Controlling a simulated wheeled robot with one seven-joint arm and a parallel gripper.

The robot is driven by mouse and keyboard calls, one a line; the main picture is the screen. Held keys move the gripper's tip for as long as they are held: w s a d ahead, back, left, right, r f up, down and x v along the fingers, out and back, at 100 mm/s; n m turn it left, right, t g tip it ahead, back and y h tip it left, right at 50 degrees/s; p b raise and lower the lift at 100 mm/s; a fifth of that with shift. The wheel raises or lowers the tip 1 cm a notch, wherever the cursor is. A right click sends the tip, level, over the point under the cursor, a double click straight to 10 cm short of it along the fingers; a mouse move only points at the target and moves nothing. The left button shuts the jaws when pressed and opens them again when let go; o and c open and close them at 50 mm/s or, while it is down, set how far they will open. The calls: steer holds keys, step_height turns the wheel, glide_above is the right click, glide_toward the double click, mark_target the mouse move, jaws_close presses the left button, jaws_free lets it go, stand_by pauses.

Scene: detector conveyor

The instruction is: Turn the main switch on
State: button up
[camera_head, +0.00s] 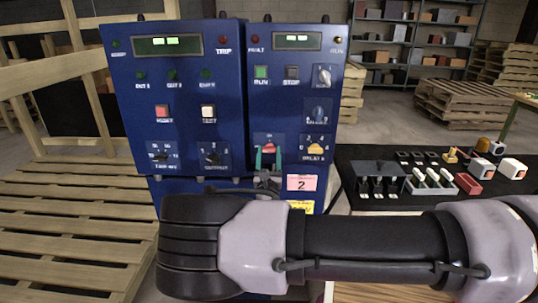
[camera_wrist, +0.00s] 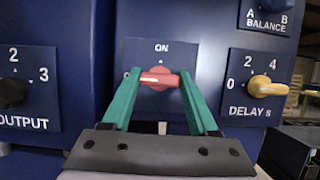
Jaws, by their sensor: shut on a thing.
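The main switch is a red rotary knob (camera_wrist: 160,78) on the blue panel, with ON above it and 0 at its left. Its handle lies about level in the wrist view, and its white mark points left towards 0. My gripper (camera_wrist: 160,82) has its two teal fingers at the left and right ends of the handle, shut on it. In the head view the red knob (camera_head: 268,149) shows between the teal fingers (camera_head: 268,157) at the lower part of the right cabinet. My arm hides part of the cabinet below.
A yellow DELAY knob (camera_wrist: 263,89) is right of the switch, and a black OUTPUT knob (camera_wrist: 12,93) is left. The blue left cabinet (camera_head: 183,125) adjoins. A black table (camera_head: 350,160) with small parts stands at right. Wooden pallets (camera_head: 70,220) lie at left.

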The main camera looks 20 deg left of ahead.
steer(key=shift+m, duration=0.3)
steer(key=m+h, duration=0.1)
steer(key=m, duration=0.2)
steer(key=m+h, duration=0.2)
steer(key=m, duration=0.1)
steer(key=shift+a, duration=0.1)
steer(key=m+h, duration=0.1)
steer(key=m, duration=0.2)
steer(key=m+g+h, duration=0.1)
steer(key=m+h, duration=0.1)
steer(key=m, duration=0.1)
steer(key=shift+s+a+m, duration=0.1)
steer(key=shift+m, duration=0.2)
steer(key=m+g, duration=0.1)
steer(key=m, duration=0.1)
steer(key=m+h, duration=0.1)
steer(key=m, duration=0.2)
steer(key=shift+r+g+h, duration=0.15)
steer(key=shift+g+h, duration=0.15)
steer(key=shift+g, duration=0.1)
steer(key=shift+m+g, duration=0.7)
steer(key=shift+m, duration=1.3)
steer(key=o, duration=1.4)
